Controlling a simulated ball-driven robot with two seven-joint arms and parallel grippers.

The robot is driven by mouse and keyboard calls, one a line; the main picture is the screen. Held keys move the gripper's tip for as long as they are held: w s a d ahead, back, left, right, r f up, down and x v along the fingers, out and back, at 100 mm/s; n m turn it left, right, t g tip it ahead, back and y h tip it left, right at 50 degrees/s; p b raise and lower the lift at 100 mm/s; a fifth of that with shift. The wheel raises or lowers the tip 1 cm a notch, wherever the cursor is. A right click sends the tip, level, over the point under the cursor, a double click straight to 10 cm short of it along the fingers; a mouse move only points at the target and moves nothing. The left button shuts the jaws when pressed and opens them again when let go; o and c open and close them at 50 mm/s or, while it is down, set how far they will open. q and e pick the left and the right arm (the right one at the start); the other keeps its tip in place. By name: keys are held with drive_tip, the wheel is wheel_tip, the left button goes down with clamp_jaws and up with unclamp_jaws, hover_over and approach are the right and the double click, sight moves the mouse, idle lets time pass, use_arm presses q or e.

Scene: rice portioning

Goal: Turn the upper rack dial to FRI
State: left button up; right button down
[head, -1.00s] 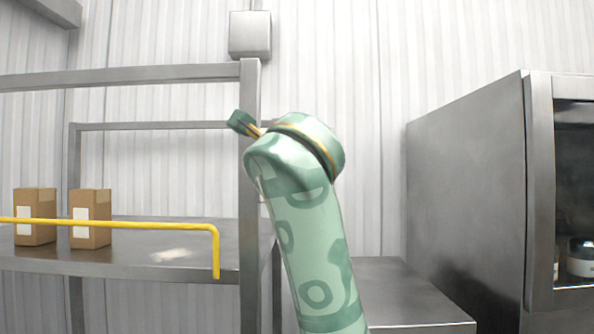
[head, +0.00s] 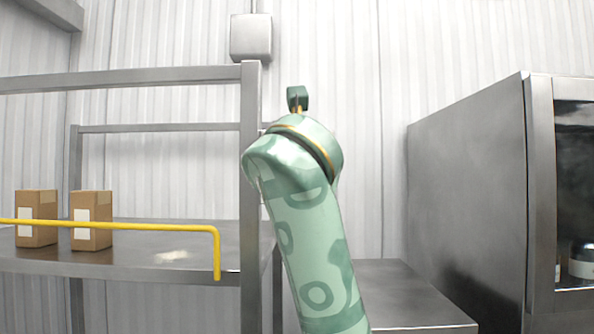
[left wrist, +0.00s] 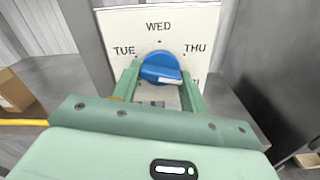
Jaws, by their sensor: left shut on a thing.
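The upper rack dial shows in the left wrist view as a blue knob (left wrist: 160,65) on a white plate (left wrist: 191,22). The plate reads TUE at the left, WED at the top and THU at the right; a label at the lower right is mostly hidden by my finger, with only its end showing. A white mark shows on the knob's lower right part. My left gripper (left wrist: 160,78) is shut on the knob, one finger on each side. In the head view my left arm hides the dial and the jaws. My right gripper is in neither view.
A steel rack (head: 250,170) stands at the left, with two brown boxes (head: 91,235) on its shelf behind a yellow rail (head: 120,226). A steel cabinet (head: 470,170) stands at the right. A low steel surface (head: 400,290) lies between them.

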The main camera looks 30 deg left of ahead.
use_arm(q)
drive_tip(key=shift+f+m, duration=0.1)
drive_tip(key=shift+m, duration=1.5)
drive_tip(key=o, duration=1)
drive_tip(key=shift+b+v, duration=0.65)
drive_tip(key=shift+v, duration=7.5)
drive_tip(key=shift+a, duration=0.1)
